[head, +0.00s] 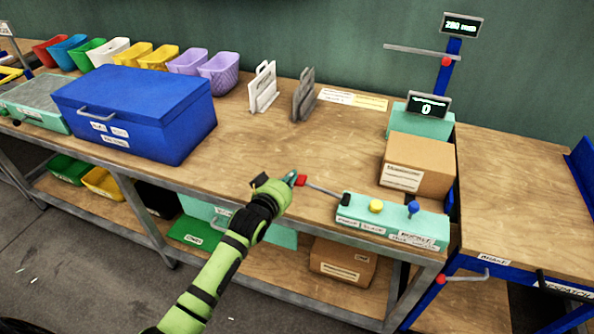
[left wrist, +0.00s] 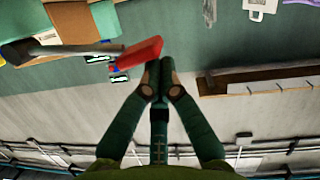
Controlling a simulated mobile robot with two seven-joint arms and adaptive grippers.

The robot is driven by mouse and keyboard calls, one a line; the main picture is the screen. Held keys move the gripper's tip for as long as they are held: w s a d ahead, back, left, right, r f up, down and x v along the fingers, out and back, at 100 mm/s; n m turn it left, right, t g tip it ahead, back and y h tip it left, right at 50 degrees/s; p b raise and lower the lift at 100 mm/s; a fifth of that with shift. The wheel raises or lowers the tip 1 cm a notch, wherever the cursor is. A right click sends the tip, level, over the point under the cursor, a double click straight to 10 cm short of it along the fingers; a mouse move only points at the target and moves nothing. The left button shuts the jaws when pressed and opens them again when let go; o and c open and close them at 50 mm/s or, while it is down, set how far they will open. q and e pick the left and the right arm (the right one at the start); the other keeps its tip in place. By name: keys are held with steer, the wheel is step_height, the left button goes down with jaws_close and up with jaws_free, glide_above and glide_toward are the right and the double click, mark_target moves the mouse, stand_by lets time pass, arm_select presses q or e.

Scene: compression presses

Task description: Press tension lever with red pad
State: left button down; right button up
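A lever (head: 322,188) with a red pad (head: 301,180) at its end sticks out leftward from a mint control box (head: 395,222) at the bench's front edge. My left gripper (head: 291,177) is at the pad's left side, very close to it. In the left wrist view the red pad (left wrist: 140,54) is just left of my fingertips (left wrist: 160,66), with the grey lever (left wrist: 70,49) behind it. The fingers are together with nothing seen between them. I cannot tell whether they touch the pad. My right gripper is not in view.
The control box has a yellow button (head: 376,206) and a blue knob (head: 413,209). A cardboard box (head: 416,165) stands behind it. A counter display (head: 428,105) shows 0. Another red-tipped lever (head: 420,52) is on the blue post. A blue toolbox (head: 135,112) stands left; the bench middle is clear.

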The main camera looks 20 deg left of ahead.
arm_select(q)
steer(key=shift+a+f+n+b, duration=0.25)
steer(key=shift+f+n+b, duration=0.2)
steer(key=shift+f, duration=0.65)
steer(key=shift+a+f+b, duration=0.1)
steer(key=shift+f+b, duration=0.2)
steer(key=shift+f, duration=0.5)
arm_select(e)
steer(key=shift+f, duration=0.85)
arm_select(q)
steer(key=s+a+r+p, duration=0.2)
steer(key=s+r, duration=0.4)
steer(key=s, duration=0.3)
steer(key=shift+s+a, duration=0.3)
steer(key=shift+a, duration=0.25)
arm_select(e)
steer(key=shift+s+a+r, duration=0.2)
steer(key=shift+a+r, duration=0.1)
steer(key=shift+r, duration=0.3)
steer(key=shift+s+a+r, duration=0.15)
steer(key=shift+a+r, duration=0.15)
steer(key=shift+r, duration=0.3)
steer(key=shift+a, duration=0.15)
